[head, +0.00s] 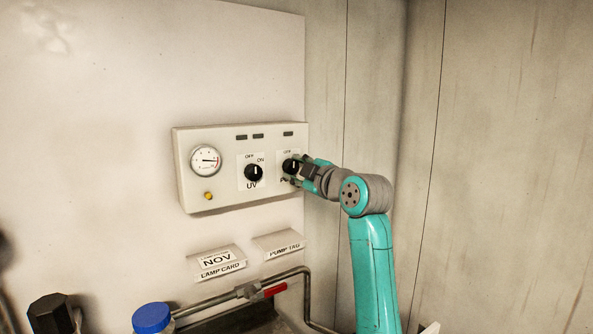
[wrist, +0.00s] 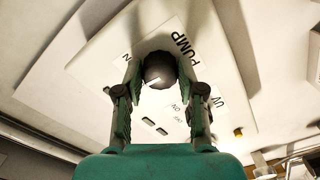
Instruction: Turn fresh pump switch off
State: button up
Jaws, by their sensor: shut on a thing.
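The fresh pump switch is a round black knob (head: 290,166) at the right end of the white control box (head: 225,192). In the wrist view the knob (wrist: 159,70) sits between the two fingers, with the word PUMP printed on the plate beside it. My gripper (head: 299,170) reaches in from the right and is shut on the knob; in the wrist view its fingers (wrist: 159,78) flank it on both sides. A pale mark shows on the knob. Its position labels are partly hidden or too small to read.
The black UV knob (head: 253,172), with OFF and ON labels, is just left of my gripper. A round gauge (head: 205,160) and yellow button (head: 208,196) are farther left. Below are the LAMP CARD holder (head: 217,264), PUMP TAG holder (head: 279,245), a pipe with a red-handled valve (head: 274,290) and a blue cap (head: 152,318).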

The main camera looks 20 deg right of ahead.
jog(key=shift+n, duration=0.4)
jog(key=o, duration=1.1)
jog(key=shift+o, duration=0.2)
jog(key=v, duration=1.2)
jog(key=shift+s, duration=0.1)
